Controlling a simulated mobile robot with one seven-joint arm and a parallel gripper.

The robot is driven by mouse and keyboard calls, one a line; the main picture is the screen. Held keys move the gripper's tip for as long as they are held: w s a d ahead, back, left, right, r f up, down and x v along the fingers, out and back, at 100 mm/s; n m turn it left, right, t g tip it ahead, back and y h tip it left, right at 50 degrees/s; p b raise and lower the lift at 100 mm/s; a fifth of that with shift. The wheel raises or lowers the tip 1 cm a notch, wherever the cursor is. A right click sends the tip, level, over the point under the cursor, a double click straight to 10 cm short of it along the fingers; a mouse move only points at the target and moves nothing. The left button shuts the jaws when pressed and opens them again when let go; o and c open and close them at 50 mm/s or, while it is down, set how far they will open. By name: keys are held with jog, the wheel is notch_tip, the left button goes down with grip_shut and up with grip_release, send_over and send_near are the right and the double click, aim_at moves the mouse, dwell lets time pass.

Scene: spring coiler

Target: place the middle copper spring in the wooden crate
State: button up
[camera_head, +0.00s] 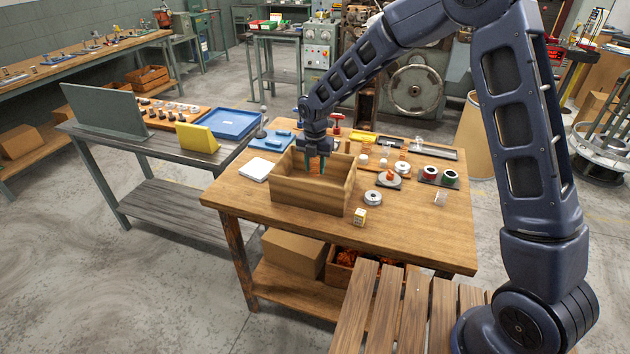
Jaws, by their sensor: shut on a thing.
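The wooden crate (306,197) is an open box near the left end of the wooden workbench. My gripper (316,168) points down over the crate, with its greenish fingertips at or just below the level of the rim. It is shut on a small copper-coloured piece (313,164), which looks like a copper spring and shows only partly between the fingers. I cannot tell whether the spring touches the crate floor, since the front wall hides the inside bottom. Other small copper-coloured pieces (363,160) stand to the right of the crate, too small to make out well.
A white pad (255,172) and a blue tray (272,141) lie left and behind. The workbench's front right (420,225) is clear.

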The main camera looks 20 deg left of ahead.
aim_at(315, 160)
jog(key=shift+f, duration=3.15)
jog(key=shift+f, duration=0.15)
jog(key=o, duration=0.9)
jog(key=shift+o, duration=0.2)
notch_tip(315, 160, up, 12)
jog(key=shift+r, duration=0.15)
